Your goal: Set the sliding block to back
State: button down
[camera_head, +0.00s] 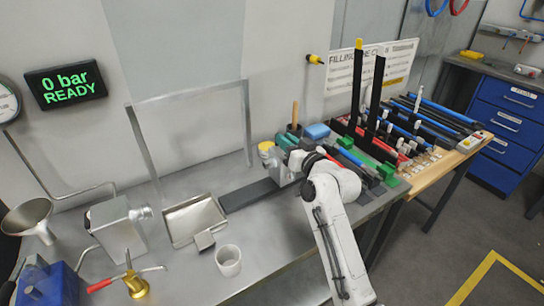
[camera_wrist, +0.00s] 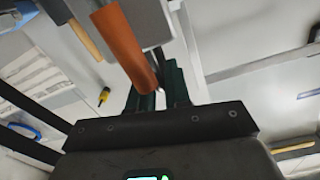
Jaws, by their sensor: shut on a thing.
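The sliding block (camera_head: 283,174) looks like a grey metal block at the right end of a dark flat rail (camera_head: 245,194) on the steel bench. My white arm reaches over from the front right, and my gripper (camera_head: 304,157) is at the block's right side, partly hidden by my wrist. In the wrist view my gripper's dark green fingers (camera_wrist: 156,88) are close together, shut on an orange bar-like handle (camera_wrist: 126,46). The handle runs up to a grey block-like part (camera_wrist: 150,22). How the fingers grip it is partly hidden.
A steel tray (camera_head: 194,220), a cup (camera_head: 228,260) and a metal box (camera_head: 117,231) stand left of the rail. A metal frame (camera_head: 187,92) rises behind. A crowded rack with black uprights (camera_head: 376,95) is on the right. The dark rail left of the block is clear.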

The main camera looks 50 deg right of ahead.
jog(key=d+b, duration=0.1)
jog(key=d, duration=0.1)
jog(key=s+d+b, duration=0.1)
jog(key=d, duration=0.1)
jog(key=shift+s+d, duration=0.2)
jog(key=shift+d, duration=0.15)
jog(key=c, duration=1.2)
grip_release()
jog(key=shift+o, duration=0.2)
jog(key=b+v, duration=0.1)
jog(key=v, duration=0.9)
jog(key=shift+s, duration=0.4)
